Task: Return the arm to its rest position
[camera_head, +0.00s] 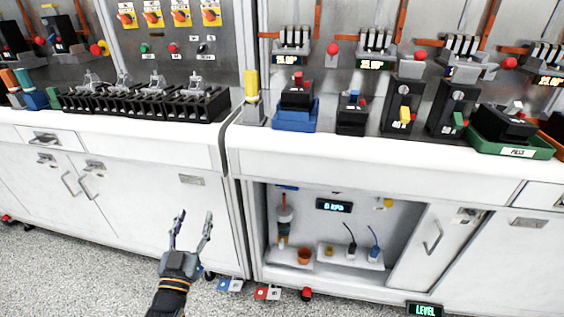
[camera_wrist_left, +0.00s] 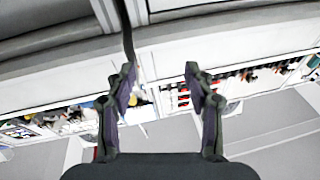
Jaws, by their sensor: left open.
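My left gripper (camera_head: 192,230) is open and empty in the head view. It is in front of the white cabinet (camera_head: 140,205), below the level of the worktop. Its fingers point up, and its arm comes in from the bottom edge. The left wrist view shows the two fingers of the left gripper (camera_wrist_left: 162,82) spread apart with nothing between them. My right gripper is in neither view.
The white worktop (camera_head: 370,150) carries black breakers, a blue tray (camera_head: 294,120) and a green tray (camera_head: 510,145). Below, an open cabinet bay (camera_head: 400,225) holds small items beside a door (camera_head: 436,250). Red and blue pedals (camera_head: 266,293) sit on the speckled floor (camera_head: 80,285).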

